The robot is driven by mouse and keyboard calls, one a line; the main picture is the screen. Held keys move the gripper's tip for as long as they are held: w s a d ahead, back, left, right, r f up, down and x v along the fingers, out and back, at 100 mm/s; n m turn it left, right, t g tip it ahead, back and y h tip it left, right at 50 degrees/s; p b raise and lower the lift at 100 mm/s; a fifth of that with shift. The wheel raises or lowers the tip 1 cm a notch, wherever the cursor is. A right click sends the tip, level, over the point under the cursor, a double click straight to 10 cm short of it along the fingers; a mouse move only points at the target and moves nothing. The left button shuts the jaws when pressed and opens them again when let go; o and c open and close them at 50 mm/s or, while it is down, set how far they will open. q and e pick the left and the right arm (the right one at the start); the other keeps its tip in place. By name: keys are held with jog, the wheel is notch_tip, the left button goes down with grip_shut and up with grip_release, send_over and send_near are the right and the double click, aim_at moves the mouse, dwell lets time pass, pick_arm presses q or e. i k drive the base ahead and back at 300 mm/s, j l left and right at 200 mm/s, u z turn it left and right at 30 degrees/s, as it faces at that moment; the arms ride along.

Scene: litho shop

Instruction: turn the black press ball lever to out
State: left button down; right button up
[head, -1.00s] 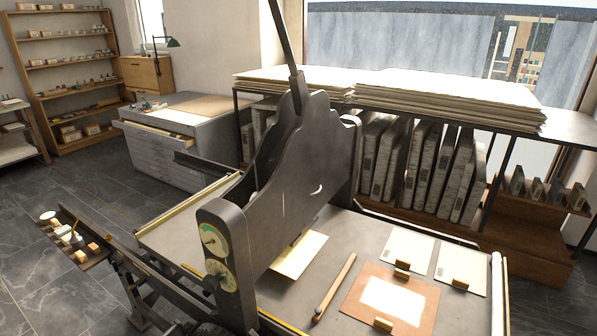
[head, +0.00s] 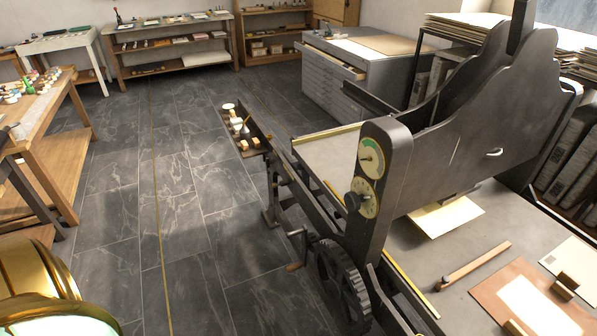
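The dark grey press (head: 455,140) stands at the right of the head view. A long dark lever (head: 519,18) rises from its top and is cut off by the upper edge, so its end is hidden. A round black knob (head: 352,201) sits beside the lower of two dials (head: 367,198) on the press's near post. I cannot tell for sure which of these is the ball lever, nor its setting. The upper dial (head: 371,157) has a green sector and a needle. Neither of my grippers is in view.
A toothed wheel (head: 341,287) and a crank (head: 296,247) stick out low on the press's left. A small tray of pots (head: 262,141) juts out beside them. A wooden table (head: 68,125) stands at the left. The tiled floor (head: 180,200) between is clear.

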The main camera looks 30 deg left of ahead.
aim_at(285, 182)
jog(key=i+j, duration=0.15)
jog(key=j, duration=0.25)
jog(key=i+j, duration=0.15)
jog(key=j, duration=0.3)
jog(key=i+j, duration=0.15)
jog(key=j, duration=0.25)
jog(key=i+j+u, duration=0.1)
jog(key=j, duration=0.3)
jog(key=i+j, duration=0.2)
jog(key=j, duration=0.2)
jog(key=i+j, duration=0.2)
jog(key=j, duration=0.2)
jog(key=i+j, duration=0.15)
jog(key=j, duration=0.25)
jog(key=i+j, duration=0.15)
jog(key=j, duration=0.25)
jog(key=j+u, duration=0.05)
